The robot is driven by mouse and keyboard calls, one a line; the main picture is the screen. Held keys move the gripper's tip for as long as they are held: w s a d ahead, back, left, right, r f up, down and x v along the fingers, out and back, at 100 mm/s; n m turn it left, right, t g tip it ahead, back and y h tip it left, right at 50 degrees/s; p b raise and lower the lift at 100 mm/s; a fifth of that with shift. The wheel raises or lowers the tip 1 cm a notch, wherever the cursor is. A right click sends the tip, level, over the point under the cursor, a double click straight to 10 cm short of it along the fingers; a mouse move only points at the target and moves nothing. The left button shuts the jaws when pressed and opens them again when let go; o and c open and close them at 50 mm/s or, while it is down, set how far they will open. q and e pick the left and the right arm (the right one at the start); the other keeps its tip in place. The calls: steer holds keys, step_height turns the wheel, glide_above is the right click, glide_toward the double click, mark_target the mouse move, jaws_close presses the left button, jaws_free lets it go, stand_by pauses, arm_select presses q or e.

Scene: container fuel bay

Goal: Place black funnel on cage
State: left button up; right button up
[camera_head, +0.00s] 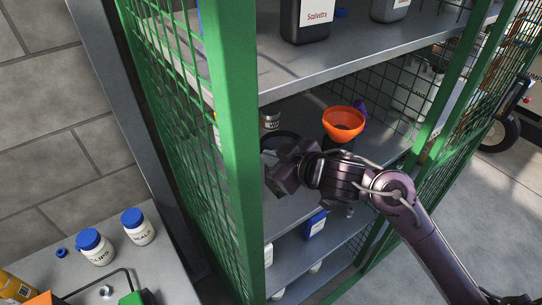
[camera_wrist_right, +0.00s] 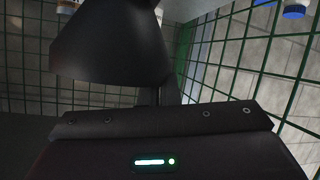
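The cage (camera_head: 236,120) has green posts, mesh sides and grey shelves. My right arm reaches into it from the lower right of the head view. My right gripper (camera_head: 281,168) is over the middle shelf, with the dark rim of the black funnel (camera_head: 281,139) just behind it. In the right wrist view the black funnel (camera_wrist_right: 112,42) is large, directly ahead of the gripper (camera_wrist_right: 159,97). The fingers look closed together at the funnel's lower right edge, pinching its wall. The fingertips are mostly hidden. My left gripper is out of view.
An orange funnel (camera_head: 344,122) stands on the middle shelf right of my gripper, with a purple object (camera_head: 361,112) behind. A dark labelled canister (camera_head: 306,20) is on the shelf above. Blue-capped bottles (camera_head: 138,228) stand on a bench at lower left. The green front post is close left.

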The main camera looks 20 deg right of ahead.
steer(key=o, duration=0.4)
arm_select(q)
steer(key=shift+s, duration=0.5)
arm_select(e)
steer(key=shift+o, duration=0.2)
